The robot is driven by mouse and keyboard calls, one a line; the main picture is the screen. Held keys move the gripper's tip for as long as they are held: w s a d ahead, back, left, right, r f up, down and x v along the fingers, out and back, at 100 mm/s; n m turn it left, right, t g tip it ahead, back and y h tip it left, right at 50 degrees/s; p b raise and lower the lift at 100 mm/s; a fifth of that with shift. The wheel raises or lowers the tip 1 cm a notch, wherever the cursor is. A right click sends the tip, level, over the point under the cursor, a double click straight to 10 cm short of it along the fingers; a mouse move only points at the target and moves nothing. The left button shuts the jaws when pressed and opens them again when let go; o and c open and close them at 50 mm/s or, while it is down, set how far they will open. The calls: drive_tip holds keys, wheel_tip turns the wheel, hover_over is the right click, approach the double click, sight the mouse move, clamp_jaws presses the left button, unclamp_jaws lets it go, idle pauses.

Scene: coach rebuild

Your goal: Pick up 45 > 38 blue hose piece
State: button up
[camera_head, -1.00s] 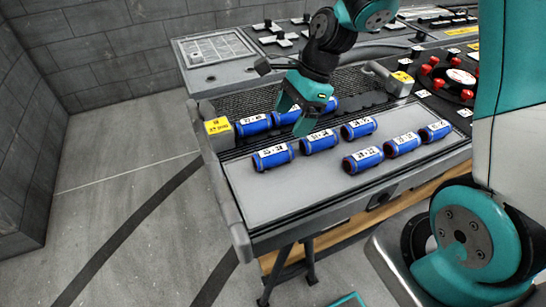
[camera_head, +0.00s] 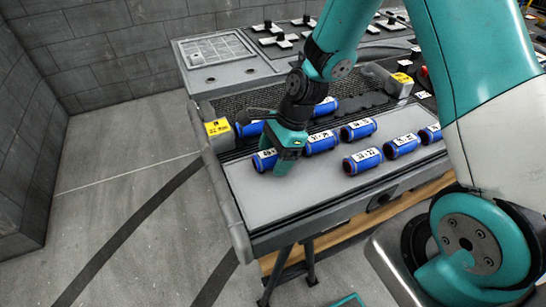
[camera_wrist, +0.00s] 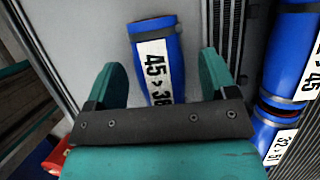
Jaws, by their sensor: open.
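The blue hose piece (camera_wrist: 158,50) shows in the wrist view with a white label reading "45 > 3", its last digit partly hidden by my gripper. It lies between the two teal fingers of my gripper (camera_wrist: 160,66), which are open with a gap on each side. In the head view the hose piece (camera_head: 262,161) lies at the left front of the grey tray, partly covered by my gripper (camera_head: 285,160). Whether the fingers have come down beside it or are still above it, I cannot tell.
Several other labelled blue hose pieces lie nearby, the closest being one to the right (camera_head: 321,143). More lie in the rack behind (camera_head: 326,107). A yellow-topped block (camera_head: 218,128) stands at the rack's left end. The front of the tray (camera_head: 285,205) is bare.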

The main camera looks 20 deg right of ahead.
drive_tip(key=c, duration=1)
drive_tip(key=shift+r, duration=0.1)
drive_tip(key=shift+c, duration=0.2)
